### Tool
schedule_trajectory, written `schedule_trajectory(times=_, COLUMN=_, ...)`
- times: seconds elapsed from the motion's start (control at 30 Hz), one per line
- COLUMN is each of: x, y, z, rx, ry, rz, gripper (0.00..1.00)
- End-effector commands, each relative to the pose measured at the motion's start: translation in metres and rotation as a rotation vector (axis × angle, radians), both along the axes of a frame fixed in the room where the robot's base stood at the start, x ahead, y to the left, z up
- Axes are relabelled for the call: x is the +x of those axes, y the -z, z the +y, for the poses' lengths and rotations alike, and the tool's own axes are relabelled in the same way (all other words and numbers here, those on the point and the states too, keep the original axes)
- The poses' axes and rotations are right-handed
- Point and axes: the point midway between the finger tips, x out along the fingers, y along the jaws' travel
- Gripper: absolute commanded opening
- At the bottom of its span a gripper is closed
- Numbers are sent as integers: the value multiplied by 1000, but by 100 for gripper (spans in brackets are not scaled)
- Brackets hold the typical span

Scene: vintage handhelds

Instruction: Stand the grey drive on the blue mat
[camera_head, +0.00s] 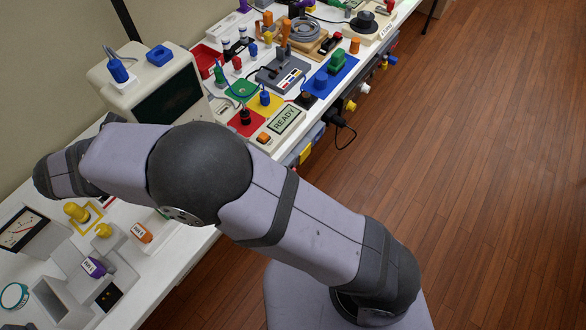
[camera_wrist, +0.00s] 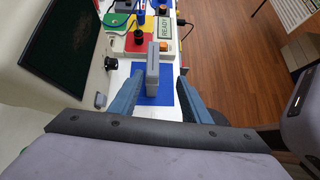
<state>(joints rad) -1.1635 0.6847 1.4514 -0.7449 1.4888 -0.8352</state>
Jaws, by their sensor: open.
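The grey drive (camera_wrist: 152,70) is a narrow grey block in the wrist view. It appears to stand upright on the blue mat (camera_wrist: 165,98), with blue showing around its lower part. My gripper (camera_wrist: 160,78) is open, with one blue-grey finger to the left of the drive and one to the right. Gaps show between the fingers and the drive, so neither seems to touch it. In the head view my arm hides the drive, the mat and my gripper.
A beige monitor with a dark screen (camera_wrist: 68,42) stands close on the left; it also shows in the head view (camera_head: 170,100). Beyond the mat are a READY display (camera_head: 285,119) and a red pad with a black knob (camera_head: 245,118). The table's right edge is near, with wooden floor beyond.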

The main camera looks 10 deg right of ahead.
Motion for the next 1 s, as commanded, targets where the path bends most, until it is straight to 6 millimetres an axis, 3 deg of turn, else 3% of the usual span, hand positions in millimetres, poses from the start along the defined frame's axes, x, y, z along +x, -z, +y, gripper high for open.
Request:
schedule_trajectory(times=0.1, x=14, y=5, z=-48, rx=95, ry=172, rz=17, gripper=43)
schedule_trajectory(times=0.23, x=17, y=16, z=-116, rx=257, ry=460, rz=23, gripper=43)
schedule_trajectory(times=0.4, x=-5, y=31, z=-202, rx=498, ry=935, rz=-29, gripper=43)
schedule_trajectory(times=0.5, x=-27, y=40, z=-241, rx=633, ry=1227, rz=-93, gripper=43)
schedule_trajectory(times=0.63, x=-56, y=50, z=-275, rx=776, ry=1575, rz=-199, gripper=43)
schedule_trajectory(times=0.8, x=-83, y=60, z=-298, rx=898, ry=1906, rz=-331, gripper=43)
schedule_trajectory(times=1.0, x=-96, y=65, z=-308, rx=956, ry=2073, rz=-411, gripper=43)
